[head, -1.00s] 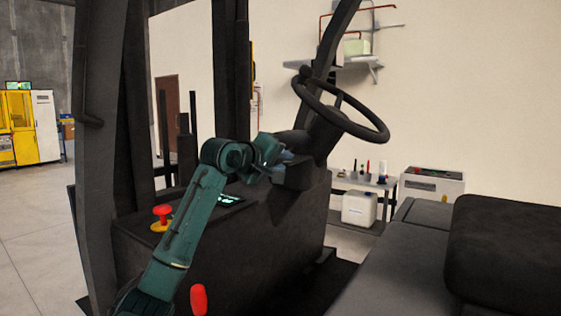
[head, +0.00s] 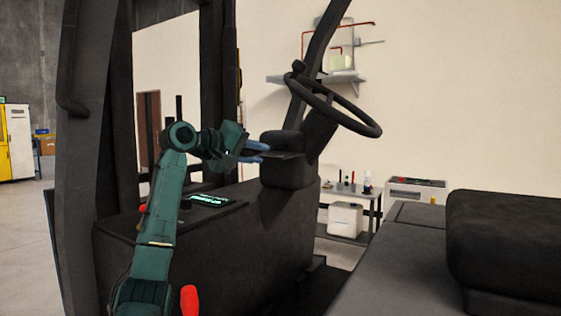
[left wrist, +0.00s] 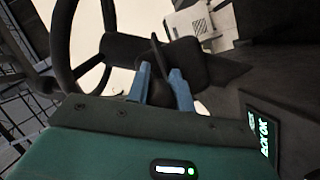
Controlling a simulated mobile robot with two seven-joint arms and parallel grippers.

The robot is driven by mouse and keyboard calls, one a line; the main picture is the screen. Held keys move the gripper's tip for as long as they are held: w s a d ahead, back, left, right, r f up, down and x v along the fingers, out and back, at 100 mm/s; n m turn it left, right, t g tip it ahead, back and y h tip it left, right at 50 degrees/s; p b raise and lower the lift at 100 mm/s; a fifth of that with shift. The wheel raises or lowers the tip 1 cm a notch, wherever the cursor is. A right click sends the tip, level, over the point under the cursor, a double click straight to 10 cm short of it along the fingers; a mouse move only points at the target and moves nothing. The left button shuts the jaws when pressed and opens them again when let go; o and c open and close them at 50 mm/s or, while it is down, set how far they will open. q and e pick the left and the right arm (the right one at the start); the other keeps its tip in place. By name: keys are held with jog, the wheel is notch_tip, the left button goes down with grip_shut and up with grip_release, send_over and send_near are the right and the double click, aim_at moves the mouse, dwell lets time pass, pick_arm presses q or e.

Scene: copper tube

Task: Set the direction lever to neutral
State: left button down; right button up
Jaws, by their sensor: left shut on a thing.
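The direction lever is a thin dark stalk by the steering column; it shows between my fingers in the left wrist view (left wrist: 158,52). My left gripper (head: 258,148) is beside the column, below and left of the steering wheel (head: 337,108). Its blue fingers also show in the left wrist view (left wrist: 160,88), closed on either side of the lever. In the head view the lever is hard to make out against the dark column housing (head: 288,172). My right gripper is not in view.
A dark console with a lit green display (head: 210,200) is below my left arm. A red knob (head: 190,300) is at the bottom. The black seat (head: 510,240) is on the right. A mast post (head: 80,150) rises on the left.

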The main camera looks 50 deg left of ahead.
pick_arm(q)
jog(key=shift+a, duration=0.1)
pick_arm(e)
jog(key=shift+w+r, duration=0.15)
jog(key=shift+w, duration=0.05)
pick_arm(q)
jog(key=c, duration=1.2)
grip_release()
jog(key=shift+c, duration=0.2)
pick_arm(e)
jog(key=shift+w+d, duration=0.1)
pick_arm(q)
jog(key=shift+s, duration=0.15)
jog(key=b+v, duration=0.4)
jog(key=v, duration=0.9)
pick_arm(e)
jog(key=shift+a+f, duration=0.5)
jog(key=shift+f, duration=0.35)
pick_arm(q)
jog(key=shift+a, duration=0.1)
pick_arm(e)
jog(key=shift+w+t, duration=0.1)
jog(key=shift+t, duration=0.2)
